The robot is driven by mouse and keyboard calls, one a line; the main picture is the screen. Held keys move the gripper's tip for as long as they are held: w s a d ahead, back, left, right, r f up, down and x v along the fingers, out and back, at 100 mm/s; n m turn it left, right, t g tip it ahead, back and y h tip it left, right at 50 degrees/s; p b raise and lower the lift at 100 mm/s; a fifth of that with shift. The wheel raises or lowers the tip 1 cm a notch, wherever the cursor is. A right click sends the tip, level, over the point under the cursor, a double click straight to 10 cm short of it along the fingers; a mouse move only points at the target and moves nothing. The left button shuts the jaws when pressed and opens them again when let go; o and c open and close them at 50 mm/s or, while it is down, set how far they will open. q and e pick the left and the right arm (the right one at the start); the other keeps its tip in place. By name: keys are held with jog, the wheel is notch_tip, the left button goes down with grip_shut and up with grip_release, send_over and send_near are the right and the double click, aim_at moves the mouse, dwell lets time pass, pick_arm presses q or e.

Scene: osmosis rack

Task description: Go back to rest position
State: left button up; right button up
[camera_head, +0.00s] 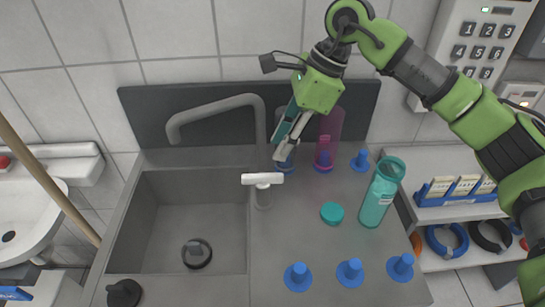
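My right arm comes in from the right, and its green and black gripper (281,145) points down and left above the back of the counter, behind the sink tap. Its two fingers look apart, with nothing seen between them. A blue peg (285,163) stands just below the fingertips. A clear pink-purple bottle (328,138) stands upright right of the gripper, apart from it. My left gripper is not in view.
The sink (190,222) is at left, with a grey spout (215,104) and white-handled tap (262,182). Several blue pegs (350,272) stand on the counter (300,235). A keypad device (485,40) hangs at upper right. A side shelf (440,160) holds blue racks.

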jog(key=shift+v, duration=1.15)
